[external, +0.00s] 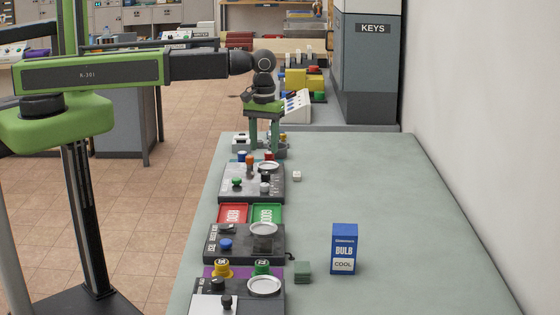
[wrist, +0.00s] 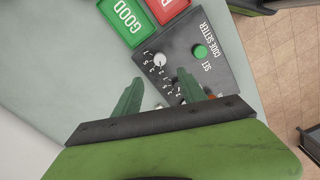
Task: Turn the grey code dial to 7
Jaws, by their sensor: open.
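The grey code dial (wrist: 160,60) is a small round knob on the dark code setter panel (wrist: 222,66), with numbers printed around it. I cannot read which number it points to. A round green button (wrist: 200,52) marked SET is beside it on the panel. In the external view the code setter panel (external: 232,194) lies on the bench below and nearer the camera than my gripper. My gripper (external: 264,150) points down with its fingers apart and empty. In the wrist view the gripper (wrist: 163,77) has its fingertips on either side, below the dial in the picture, apart from it.
A green GOOD tray (external: 266,214) and a red tray (external: 232,214) lie in front of the panel. Other control panels stand nearer the camera. A blue bulb box (external: 344,248) stands on the bench's right side, which is mostly clear. The grey KEYS cabinet (external: 371,70) stands behind.

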